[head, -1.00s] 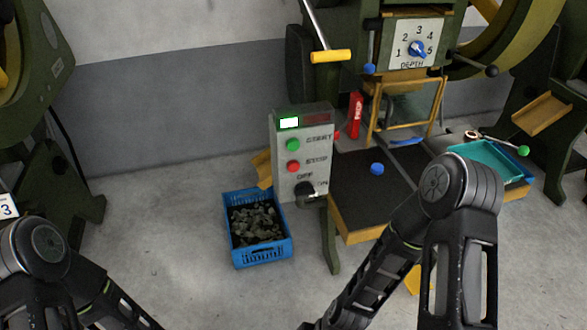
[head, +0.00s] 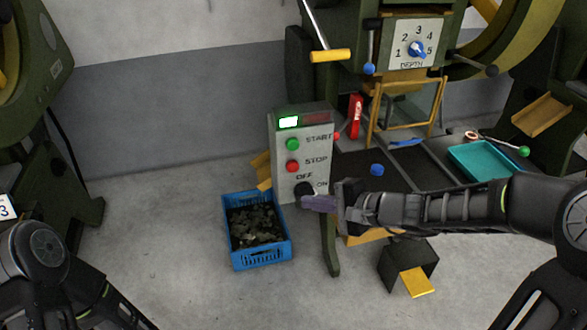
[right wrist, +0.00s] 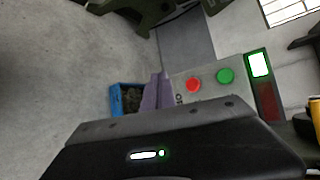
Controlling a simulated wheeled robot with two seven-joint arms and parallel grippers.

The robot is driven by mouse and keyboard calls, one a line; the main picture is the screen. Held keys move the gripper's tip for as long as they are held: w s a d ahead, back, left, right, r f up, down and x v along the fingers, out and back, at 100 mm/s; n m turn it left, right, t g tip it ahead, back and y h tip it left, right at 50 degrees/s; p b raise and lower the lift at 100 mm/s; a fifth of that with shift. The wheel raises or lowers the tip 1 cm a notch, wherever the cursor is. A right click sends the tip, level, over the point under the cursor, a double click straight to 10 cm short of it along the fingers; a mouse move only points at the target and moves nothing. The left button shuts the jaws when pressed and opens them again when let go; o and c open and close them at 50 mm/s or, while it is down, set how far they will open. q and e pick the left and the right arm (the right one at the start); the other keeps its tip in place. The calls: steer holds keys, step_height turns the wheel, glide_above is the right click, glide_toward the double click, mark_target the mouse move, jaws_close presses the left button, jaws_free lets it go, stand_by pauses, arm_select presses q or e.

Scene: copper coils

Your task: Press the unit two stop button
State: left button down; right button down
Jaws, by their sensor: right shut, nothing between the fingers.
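The grey control box (head: 283,185) stands left of the machine. Its red STOP button (head: 292,166) sits below the green START button (head: 292,144); the right wrist view also shows the red button (right wrist: 193,85) and green button (right wrist: 226,76). The green lamp (head: 288,122) on top is lit; the red one beside it is dark. My right gripper (head: 308,203) is shut and empty, in front of the box's lower part near the black OFF/ON knob (head: 304,188), below STOP. Contact there cannot be told. Of my left arm only links show, not its gripper.
A blue crate (head: 262,263) of dark pieces stands on the floor left of the box. Right of the box are a dark work table, a teal tray (head: 487,163) and a DEPTH dial (head: 417,48). A yellow-handled lever (head: 330,55) hangs above. Floor at front left is clear.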

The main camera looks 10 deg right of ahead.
mark_target(293, 167)
steer(key=w+p, duration=0.2)
steer(key=w, duration=0.6)
steer(key=shift+w+a, duration=0.3)
steer(key=shift+w, duration=0.05)
steer(key=shift+w+f, duration=0.1)
steer(key=shift+w, duration=0.05)
stand_by(1.9)
steer(key=shift+w, duration=0.3)
